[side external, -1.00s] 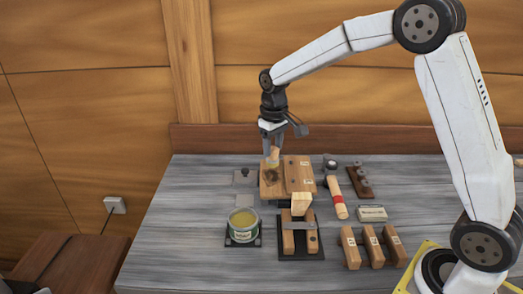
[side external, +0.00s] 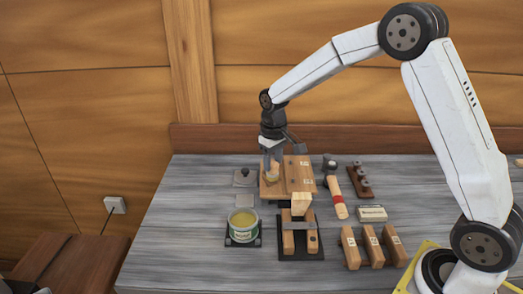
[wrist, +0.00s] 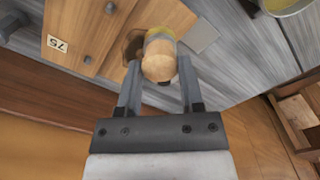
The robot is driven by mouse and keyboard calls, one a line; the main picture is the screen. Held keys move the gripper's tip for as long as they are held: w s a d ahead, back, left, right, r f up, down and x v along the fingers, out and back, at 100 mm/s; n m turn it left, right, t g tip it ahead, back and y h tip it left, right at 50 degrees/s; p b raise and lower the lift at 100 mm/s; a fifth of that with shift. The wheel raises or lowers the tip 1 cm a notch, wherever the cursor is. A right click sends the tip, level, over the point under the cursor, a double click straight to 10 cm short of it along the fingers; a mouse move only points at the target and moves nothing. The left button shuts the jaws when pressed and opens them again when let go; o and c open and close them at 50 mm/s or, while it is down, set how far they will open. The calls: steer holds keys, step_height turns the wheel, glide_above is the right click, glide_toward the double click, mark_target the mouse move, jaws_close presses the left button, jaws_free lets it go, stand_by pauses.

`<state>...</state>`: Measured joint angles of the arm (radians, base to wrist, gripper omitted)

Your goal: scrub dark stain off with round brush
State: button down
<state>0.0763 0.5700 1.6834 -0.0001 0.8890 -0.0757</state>
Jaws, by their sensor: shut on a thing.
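My gripper (side external: 272,156) is shut on the round brush (side external: 271,172), holding it upright over the left part of the wooden plank panel (side external: 300,178). In the wrist view the brush (wrist: 159,60) shows its pale wooden end between the fingers (wrist: 160,85). The dark stain (wrist: 133,46) shows beside the brush on the plank in the wrist view. In the side view the brush and gripper mostly hide it. I cannot tell whether the bristles touch the wood.
A red-banded mallet (side external: 336,190), a dark rack (side external: 360,181), a small box (side external: 372,213) and wooden blocks (side external: 372,246) stand further right.

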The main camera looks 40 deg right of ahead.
steer(key=shift+f, duration=1.7)
steer(key=shift+w+d, duration=3.8)
steer(key=shift+s+a, duration=3.75)
steer(key=shift+a, duration=0.05)
steer(key=shift+w+d, duration=3.75)
step_height(320, 180, up, 8)
